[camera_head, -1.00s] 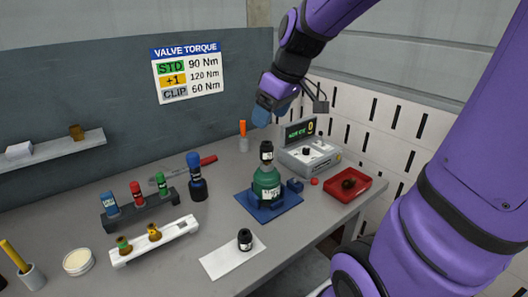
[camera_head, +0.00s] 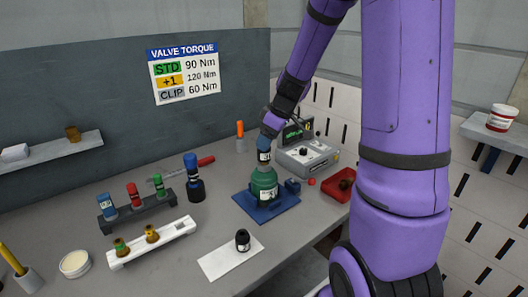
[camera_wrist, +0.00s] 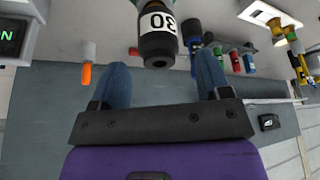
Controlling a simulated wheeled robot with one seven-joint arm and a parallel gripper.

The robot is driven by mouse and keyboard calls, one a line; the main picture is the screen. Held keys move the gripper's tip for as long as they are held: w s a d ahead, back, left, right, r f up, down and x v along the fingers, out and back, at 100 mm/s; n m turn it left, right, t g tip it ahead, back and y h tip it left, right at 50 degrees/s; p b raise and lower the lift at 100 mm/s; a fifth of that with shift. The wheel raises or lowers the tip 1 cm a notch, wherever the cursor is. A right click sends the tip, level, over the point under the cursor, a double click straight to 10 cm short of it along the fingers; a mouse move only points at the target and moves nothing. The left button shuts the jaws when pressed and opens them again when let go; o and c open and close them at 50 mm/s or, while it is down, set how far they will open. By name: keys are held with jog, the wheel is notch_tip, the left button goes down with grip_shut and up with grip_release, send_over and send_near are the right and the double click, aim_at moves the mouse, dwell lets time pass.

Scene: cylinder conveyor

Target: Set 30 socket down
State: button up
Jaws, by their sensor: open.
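The 30 socket is a black cylinder with a white band reading 30, seen upside down in the wrist view (camera_wrist: 158,38). In the head view the socket (camera_head: 264,157) stands on top of a green valve cylinder (camera_head: 264,186). My gripper (camera_head: 266,140) is above the cylinder at the socket's top. In the wrist view my gripper (camera_wrist: 162,66) is open, with one blue finger to each side of the socket's near end. Whether a finger touches it cannot be told. A second black socket (camera_head: 242,240) stands on a white pad (camera_head: 216,264).
The green cylinder stands on a blue base (camera_head: 283,208). A grey tester (camera_head: 308,158) and a red tray (camera_head: 335,189) are right of it. A blue-black tool (camera_head: 195,180), a dark rack (camera_head: 131,218) and a white rack (camera_head: 127,256) are left. Table is free between pad and racks.

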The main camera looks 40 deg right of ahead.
jog(key=shift+w+x, duration=0.2)
jog(key=shift+x, duration=2.55)
jog(key=shift+r, duration=0.15)
jog(key=c, duration=1.2)
jog(key=shift+o, duration=0.2)
jog(key=shift+r, duration=0.1)
